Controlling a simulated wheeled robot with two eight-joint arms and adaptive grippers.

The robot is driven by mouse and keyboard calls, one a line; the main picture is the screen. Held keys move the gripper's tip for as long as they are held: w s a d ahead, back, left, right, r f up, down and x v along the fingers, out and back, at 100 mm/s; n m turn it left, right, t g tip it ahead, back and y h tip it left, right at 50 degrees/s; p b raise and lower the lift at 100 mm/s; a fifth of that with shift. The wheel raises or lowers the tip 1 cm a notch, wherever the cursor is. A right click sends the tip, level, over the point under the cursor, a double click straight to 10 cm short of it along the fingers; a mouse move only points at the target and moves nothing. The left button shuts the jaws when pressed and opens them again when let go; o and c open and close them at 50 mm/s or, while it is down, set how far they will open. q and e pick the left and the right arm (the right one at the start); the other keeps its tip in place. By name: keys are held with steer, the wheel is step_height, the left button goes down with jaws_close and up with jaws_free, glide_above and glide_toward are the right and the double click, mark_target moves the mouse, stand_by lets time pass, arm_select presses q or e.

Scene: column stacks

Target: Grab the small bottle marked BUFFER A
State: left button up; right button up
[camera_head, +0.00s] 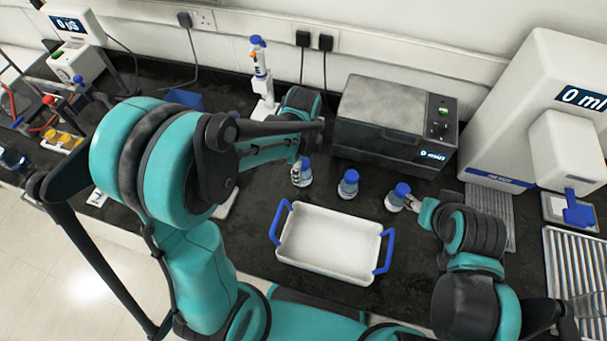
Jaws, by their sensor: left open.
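Three small clear bottles with blue caps stand in a row on the dark bench: a left bottle (305,178), a middle bottle (348,189) and a right bottle (393,204). Their labels are too small to read, so I cannot tell which is BUFFER A. My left gripper (297,168) is open, pointing down at the left bottle and partly covering it; I cannot tell whether it touches. My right gripper (413,204) is close beside the right bottle; its fingers are too small to tell whether they are open or shut.
A white tray (328,268) with blue handles lies in front of the bottles. A grey heating box (385,118) stands behind them, and a white dispenser (530,105) at the right. A pipette on a white stand (262,100) is behind my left arm. Bench between tray and bottles is clear.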

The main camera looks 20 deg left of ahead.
arm_select(q)
step_height(320, 180, down, 2)
steer(key=shift+f, duration=0.2)
steer(key=c, duration=1.4)
steer(key=shift+r, duration=0.1)
